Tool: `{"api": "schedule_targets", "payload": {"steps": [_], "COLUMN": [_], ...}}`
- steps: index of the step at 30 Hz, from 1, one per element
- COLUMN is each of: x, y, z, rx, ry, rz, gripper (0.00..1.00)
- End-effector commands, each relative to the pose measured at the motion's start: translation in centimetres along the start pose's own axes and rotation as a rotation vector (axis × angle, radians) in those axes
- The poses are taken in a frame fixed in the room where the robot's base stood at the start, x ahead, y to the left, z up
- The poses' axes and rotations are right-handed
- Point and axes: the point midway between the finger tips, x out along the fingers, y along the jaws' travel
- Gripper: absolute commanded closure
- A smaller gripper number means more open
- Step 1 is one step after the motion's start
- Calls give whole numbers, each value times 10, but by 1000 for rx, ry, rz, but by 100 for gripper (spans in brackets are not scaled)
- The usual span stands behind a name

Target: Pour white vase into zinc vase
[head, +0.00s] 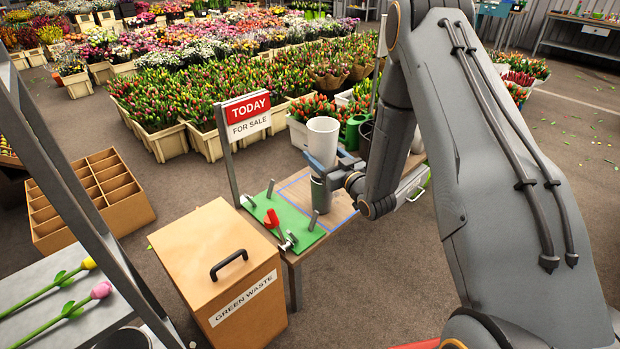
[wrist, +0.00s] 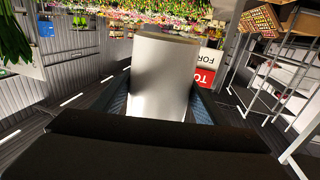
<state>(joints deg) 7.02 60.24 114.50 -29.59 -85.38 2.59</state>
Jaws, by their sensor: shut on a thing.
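The white vase (head: 323,136) is a tall, pale cylinder, held roughly upright above the small wooden table. My gripper (head: 320,168) is shut on its lower part. In the wrist view the white vase (wrist: 163,75) fills the space between the two blue-padded fingers. A grey cylinder that looks like the zinc vase (head: 321,196) stands on the table just below the gripper, partly hidden by it. The white vase appears above it, though the exact gap cannot be told. The inside of both vases is hidden.
A green watering can (head: 353,131) and a dark container (head: 365,140) are close behind.

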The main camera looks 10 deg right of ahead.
Motion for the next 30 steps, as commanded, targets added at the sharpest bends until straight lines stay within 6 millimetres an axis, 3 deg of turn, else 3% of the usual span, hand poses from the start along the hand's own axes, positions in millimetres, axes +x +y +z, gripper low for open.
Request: {"api": "schedule_targets", "payload": {"steps": [1,3,12,18,30], "x": [13,27,72,82,82], "y": [1,2,5,5,6], "z": [19,37,92,103,102], "rx": [-2,-2,-1,0,-1], "ry": [6,5,6,5,5], "rz": [-7,-13,-35,-40,-39], "gripper": [82,82,82,82,82]}}
